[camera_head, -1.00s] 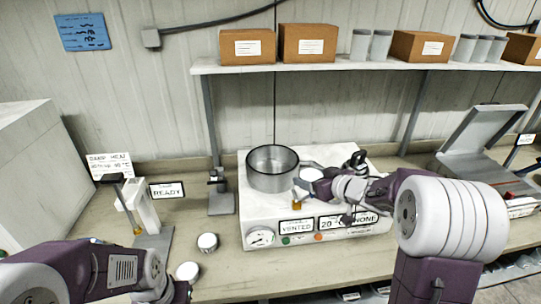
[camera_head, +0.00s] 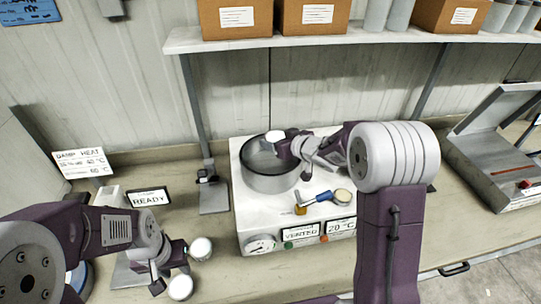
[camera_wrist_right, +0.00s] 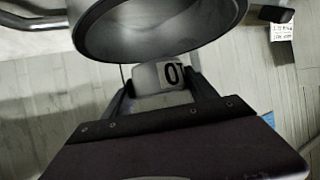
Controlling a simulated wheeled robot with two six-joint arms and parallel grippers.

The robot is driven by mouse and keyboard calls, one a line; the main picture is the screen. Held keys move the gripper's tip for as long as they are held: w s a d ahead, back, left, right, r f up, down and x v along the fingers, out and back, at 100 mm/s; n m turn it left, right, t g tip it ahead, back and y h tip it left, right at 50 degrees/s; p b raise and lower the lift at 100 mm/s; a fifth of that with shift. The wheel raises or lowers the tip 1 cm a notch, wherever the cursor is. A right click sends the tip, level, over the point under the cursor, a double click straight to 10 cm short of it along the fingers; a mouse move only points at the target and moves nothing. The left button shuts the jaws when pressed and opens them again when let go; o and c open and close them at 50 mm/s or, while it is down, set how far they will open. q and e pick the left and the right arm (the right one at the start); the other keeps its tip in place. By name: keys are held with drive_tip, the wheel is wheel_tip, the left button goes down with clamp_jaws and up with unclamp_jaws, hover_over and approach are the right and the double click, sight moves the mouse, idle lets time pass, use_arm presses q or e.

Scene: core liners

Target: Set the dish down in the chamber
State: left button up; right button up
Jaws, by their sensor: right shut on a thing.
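The chamber (camera_head: 268,184) is a grey open-topped metal cylinder on a white instrument base (camera_head: 243,215). My right gripper (camera_head: 281,143) is shut on a small white round dish (camera_head: 274,135) at the chamber's upper rim. In the right wrist view the dish (camera_wrist_right: 158,77) sits between the fingers, with dark printed characters on its side. The chamber's open mouth (camera_wrist_right: 160,30) fills the top of that view, beyond the dish. My left gripper (camera_head: 172,268) is low at the left, close to two white round dishes (camera_head: 201,249) (camera_head: 181,287); its finger gap is unclear.
A shelf (camera_head: 330,38) with boxes hangs above. An open-lidded device (camera_head: 500,165) stands right.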

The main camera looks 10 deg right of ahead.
drive_tip(key=shift+w+a+f, duration=0.6)
drive_tip(key=shift+a, duration=0.3)
drive_tip(key=shift+s+r, duration=0.2)
drive_tip(key=shift+s, duration=0.1)
wheel_tip(320, 180, down, 4)
drive_tip(key=shift+s+r+b, duration=0.1)
drive_tip(key=shift+r+b, duration=0.05)
drive_tip(key=shift+b, duration=0.2)
drive_tip(key=shift+w+f, duration=0.25)
drive_tip(key=shift+w, duration=0.1)
drive_tip(key=shift+s, duration=0.35)
drive_tip(key=shift+w+f+b, duration=0.15)
drive_tip(key=shift+f+b, duration=0.3)
drive_tip(key=shift+f, duration=0.1)
drive_tip(key=o, duration=1.5)
drive_tip(key=shift+r, duration=0.1)
